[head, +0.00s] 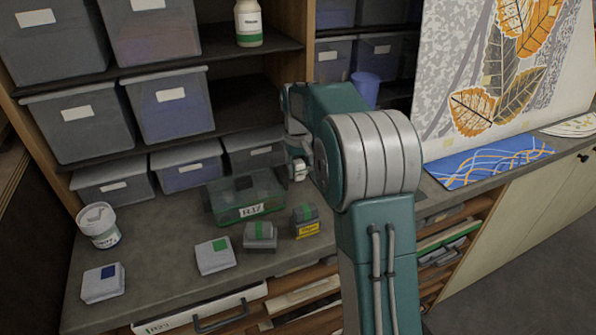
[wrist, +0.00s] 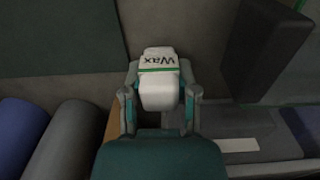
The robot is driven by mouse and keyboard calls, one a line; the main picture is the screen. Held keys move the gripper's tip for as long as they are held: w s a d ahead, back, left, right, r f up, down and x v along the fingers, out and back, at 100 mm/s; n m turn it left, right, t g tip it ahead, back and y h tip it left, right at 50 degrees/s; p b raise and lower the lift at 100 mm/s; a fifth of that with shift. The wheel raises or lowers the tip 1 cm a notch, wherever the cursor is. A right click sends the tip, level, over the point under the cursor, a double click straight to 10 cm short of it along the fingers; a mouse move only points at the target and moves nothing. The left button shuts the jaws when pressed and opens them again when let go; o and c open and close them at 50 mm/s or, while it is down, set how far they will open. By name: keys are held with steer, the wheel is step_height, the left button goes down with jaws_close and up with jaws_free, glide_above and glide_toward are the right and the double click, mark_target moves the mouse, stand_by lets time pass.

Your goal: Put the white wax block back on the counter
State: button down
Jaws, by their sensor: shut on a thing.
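The white wax block (wrist: 158,92), with a green stripe and the word "Wax" on it, sits between the two fingers of my gripper (wrist: 160,100) in the wrist view. The fingers are shut on its sides.
The clear green box (head: 232,212) stands on the counter. Several small blocks, one with a green patch (head: 213,257), and a white tub (head: 99,226) are to its left and front. Grey bins (head: 170,105) fill the shelves behind. A blue patterned sheet (head: 488,162) lies at right.

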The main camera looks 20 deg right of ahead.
mark_target(298, 162)
steer(key=shift+f, duration=0.4)
steer(key=shift+c, duration=1.9)
jaws_free()
step_height(298, 162, up, 12)
steer(key=shift+s+r, duration=0.1)
steer(key=s+a+r+t, duration=0.15)
steer(key=s+a, duration=0.25)
steer(key=s, duration=0.4)
steer(key=s+a+r+t, duration=0.1)
steer(key=s+a+r, duration=0.2)
steer(key=s, duration=0.4)
steer(key=s+a+f+t, duration=0.1)
steer(key=s+f, duration=0.3)
steer(key=s, duration=0.4)
steer(key=s+a+f+t, duration=0.2)
steer(key=s+a+f, duration=0.1)
steer(key=s, duration=0.5)
steer(key=shift+a+f, duration=0.2)
steer(key=shift+f, duration=0.45)
